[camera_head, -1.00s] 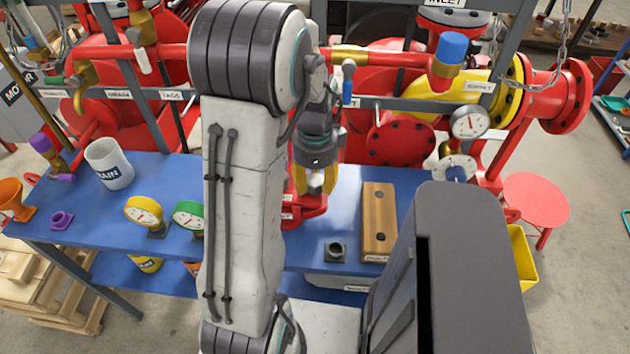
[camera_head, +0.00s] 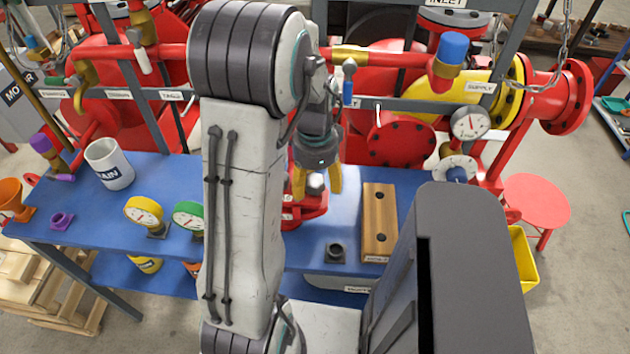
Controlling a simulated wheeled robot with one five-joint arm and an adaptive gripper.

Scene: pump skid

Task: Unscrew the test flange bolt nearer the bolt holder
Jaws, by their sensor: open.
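The red test flange (camera_head: 312,208) sits on the blue bench, partly hidden behind my arm. A grey bolt head (camera_head: 316,182) shows above it, between the yellow fingers of my gripper (camera_head: 317,192). My gripper points down and is open, with one finger on each side of the bolt head. I cannot tell whether either finger touches it. Any other bolt on the flange is hidden. A wooden block with two dark holes, seemingly the bolt holder (camera_head: 370,230), stands on the bench to the right of the flange.
A small dark square socket (camera_head: 336,251) sits near the bench's front edge. Red pipework and a grey rail (camera_head: 420,105) lie behind my gripper.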

